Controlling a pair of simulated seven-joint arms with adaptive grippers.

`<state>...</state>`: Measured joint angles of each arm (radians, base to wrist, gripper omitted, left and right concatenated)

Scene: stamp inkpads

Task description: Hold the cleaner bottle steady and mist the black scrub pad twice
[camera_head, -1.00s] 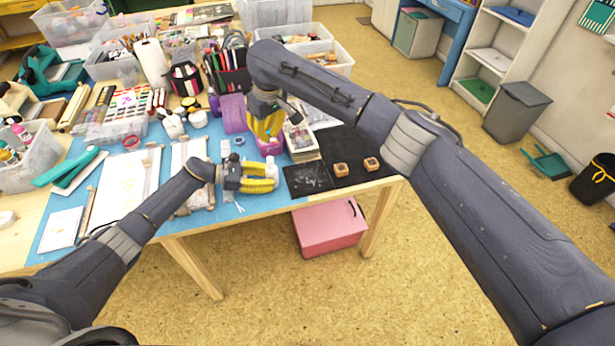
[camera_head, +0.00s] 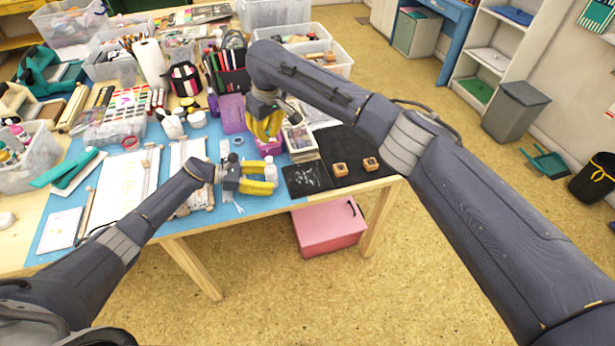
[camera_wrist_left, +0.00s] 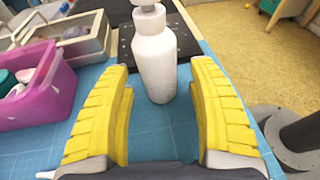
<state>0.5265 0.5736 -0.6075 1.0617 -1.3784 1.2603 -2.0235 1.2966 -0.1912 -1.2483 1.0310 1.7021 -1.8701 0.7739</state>
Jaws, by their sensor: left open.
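The white cleaner bottle (camera_wrist_left: 155,62) stands upright on the blue mat in the left wrist view, just past and between my left fingertips. In the head view the bottle (camera_head: 270,170) shows at the tips of my left gripper (camera_head: 272,178). My left gripper (camera_wrist_left: 160,95) is open, with a yellow finger on each side and a gap to the bottle. The black scrub pad (camera_head: 307,180) lies flat at the mat's right edge, marked with pale specks; it is partly behind the bottle in the wrist view. My right gripper (camera_head: 266,130) points down above a purple-pink container; its finger spacing is unclear.
The pink-purple bin (camera_wrist_left: 35,105) stands left of my left gripper. A card box (camera_head: 300,138) stands behind the pad. Two wooden stamps (camera_head: 371,164) sit on a dark cloth to the right. The table's front edge is close to my left gripper.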

